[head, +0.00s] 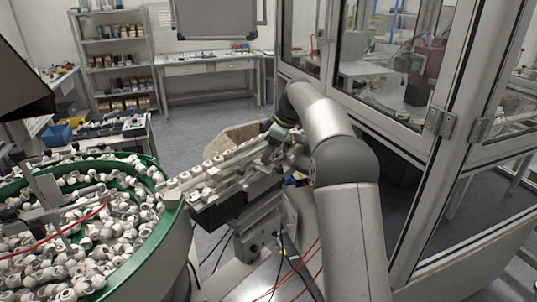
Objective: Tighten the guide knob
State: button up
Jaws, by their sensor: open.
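My gripper (268,153) points down over the far half of the linear feed track (205,198), close to its guide rails. Its jaws are open, but they look small and dark here. I cannot make out the guide knob; it is too small or hidden by my gripper and wrist. I cannot tell whether the jaws touch anything. White caps (213,162) lie in a row along the track.
A green-rimmed bowl feeder (172,222) full of white caps stands at the left, joining the track. A glass-panelled, metal-framed enclosure (437,121) stands close on the right. Cables (283,262) hang below the track. Open floor (205,115) lies behind.

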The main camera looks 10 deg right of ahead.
jog(key=shift+x, duration=1)
jog(key=shift+c, duration=0.3)
jog(key=c, duration=0.9)
